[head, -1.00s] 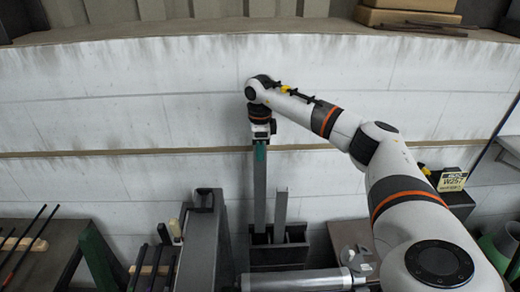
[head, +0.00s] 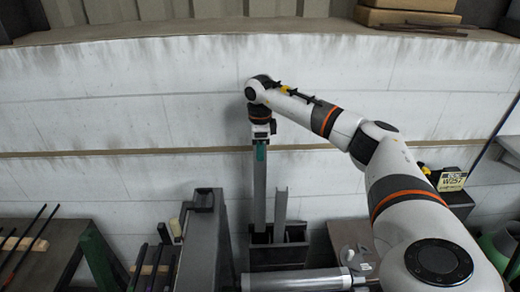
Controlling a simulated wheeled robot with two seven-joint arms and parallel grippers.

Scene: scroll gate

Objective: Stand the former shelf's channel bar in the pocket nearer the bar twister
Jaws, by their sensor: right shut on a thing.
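My right gripper (head: 261,140) is shut on the top of a tall grey channel bar (head: 259,190), with green showing at the grip. The bar hangs upright, and its lower end goes behind the front wall of a dark pocketed holder (head: 278,256). I cannot tell whether it touches the bottom. A second, shorter channel bar (head: 279,215) stands slightly tilted in the holder, just right of the held bar. A grey machine (head: 205,240), possibly the bar twister, stands directly left of the holder. My left gripper is not in view.
A horizontal metal cylinder (head: 300,280) lies in front of the holder. Dark rods (head: 28,243) rest on a bench at the left. A yellow-labelled box (head: 452,181) and a green rounded object (head: 498,243) are at the right. A white wall stands behind.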

